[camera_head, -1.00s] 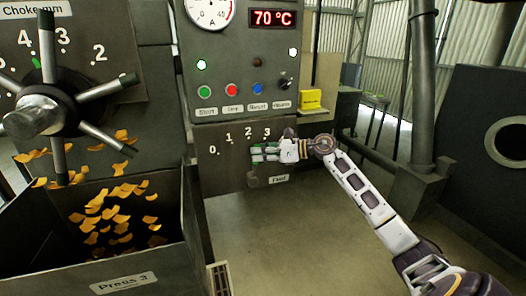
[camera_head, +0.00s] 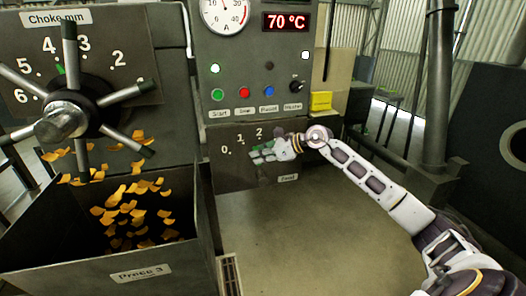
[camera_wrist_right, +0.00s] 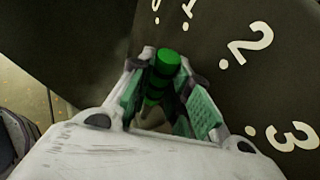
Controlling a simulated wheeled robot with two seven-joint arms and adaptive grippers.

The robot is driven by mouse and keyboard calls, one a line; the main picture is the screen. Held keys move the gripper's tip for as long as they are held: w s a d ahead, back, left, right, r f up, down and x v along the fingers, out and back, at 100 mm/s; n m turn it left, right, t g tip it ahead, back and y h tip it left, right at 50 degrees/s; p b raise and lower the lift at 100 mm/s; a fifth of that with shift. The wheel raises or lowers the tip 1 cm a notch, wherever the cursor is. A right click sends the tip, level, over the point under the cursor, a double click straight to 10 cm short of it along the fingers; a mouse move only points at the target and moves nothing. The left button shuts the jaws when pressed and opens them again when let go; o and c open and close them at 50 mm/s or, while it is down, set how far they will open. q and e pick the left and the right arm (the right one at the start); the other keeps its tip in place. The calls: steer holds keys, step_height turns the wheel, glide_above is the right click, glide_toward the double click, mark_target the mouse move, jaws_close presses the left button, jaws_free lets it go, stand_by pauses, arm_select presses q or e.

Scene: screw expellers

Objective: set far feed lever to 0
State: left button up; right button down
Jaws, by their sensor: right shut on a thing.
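The feed lever, with a green ribbed knob (camera_wrist_right: 166,62), sits between the pads of my right gripper (camera_head: 262,153) in the right wrist view. My right gripper (camera_wrist_right: 163,95) is shut on it, in front of the feed panel (camera_head: 230,178). The panel's scale runs 0, 1, 2, 3; the 3 is hidden behind my gripper in the head view. The knob appears near the 1 and 2 marks; its exact setting cannot be told. In the head view the lever is mostly covered by the gripper. My left gripper is not in view.
The choke wheel (camera_head: 62,122) with long spokes and the Press 3 bin (camera_head: 150,262) of orange flakes stand left. Buttons and a 70 °C display (camera_head: 285,22) are above the feed panel. A yellow box (camera_head: 320,101) is right of them. The floor below is clear.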

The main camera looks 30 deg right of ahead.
steer(key=a+h+p, duration=0.1)
steer(key=a+n+g+h+p, duration=0.1)
steer(key=a+p, duration=0.1)
steer(key=w+a+f+h+p, duration=0.1)
steer(key=shift+a, duration=0.25)
steer(key=shift+w+a+f+n+g+h+p, duration=0.2)
steer(key=shift+a+f+n+g+h+p, duration=0.3)
steer(key=shift+a+h, duration=0.35)
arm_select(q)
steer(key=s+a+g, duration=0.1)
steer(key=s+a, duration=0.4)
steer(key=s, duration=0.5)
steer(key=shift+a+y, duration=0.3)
arm_select(e)
steer(key=shift+w+a+f+h, duration=0.1)
steer(key=shift+a+f+h, duration=0.15)
steer(key=shift+f+h, duration=0.15)
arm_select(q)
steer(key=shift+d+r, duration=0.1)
arm_select(e)
steer(key=c, duration=1.6)
jaws_free()
steer(key=shift+f, duration=0.1)
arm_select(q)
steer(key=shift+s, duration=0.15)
